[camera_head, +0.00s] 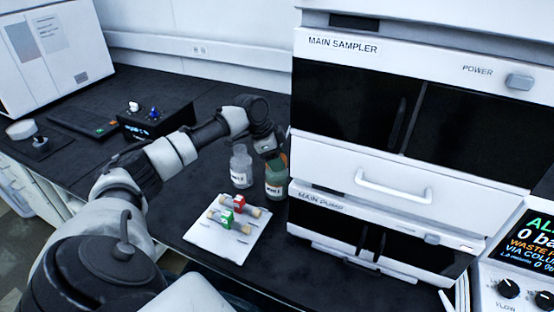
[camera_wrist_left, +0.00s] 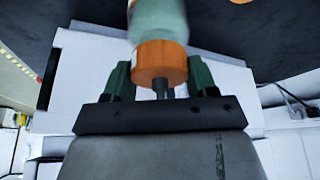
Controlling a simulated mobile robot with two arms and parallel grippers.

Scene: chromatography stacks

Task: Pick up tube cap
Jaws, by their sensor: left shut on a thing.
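My left gripper (camera_head: 274,152) is at the top of a bottle with greenish liquid (camera_head: 276,184), beside the white instrument stack. In the left wrist view an orange cap (camera_wrist_left: 160,64) sits between its two green fingers (camera_wrist_left: 160,84), and the gripper is shut on it. A short grey stub (camera_wrist_left: 160,88) sticks out of the cap towards the gripper. The bottle's greenish body (camera_wrist_left: 158,20) adjoins the cap; I cannot tell whether the cap is loose on it. In the head view the gripper mostly hides the cap. My right gripper is not in view.
A clear bottle (camera_head: 241,168) stands close on the left. A white tray (camera_head: 205,238) holds red and green pieces with tubes. The sampler (camera_head: 395,182) and pump stack bounds the right side. A black box (camera_head: 155,122) stands further left on the dark bench.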

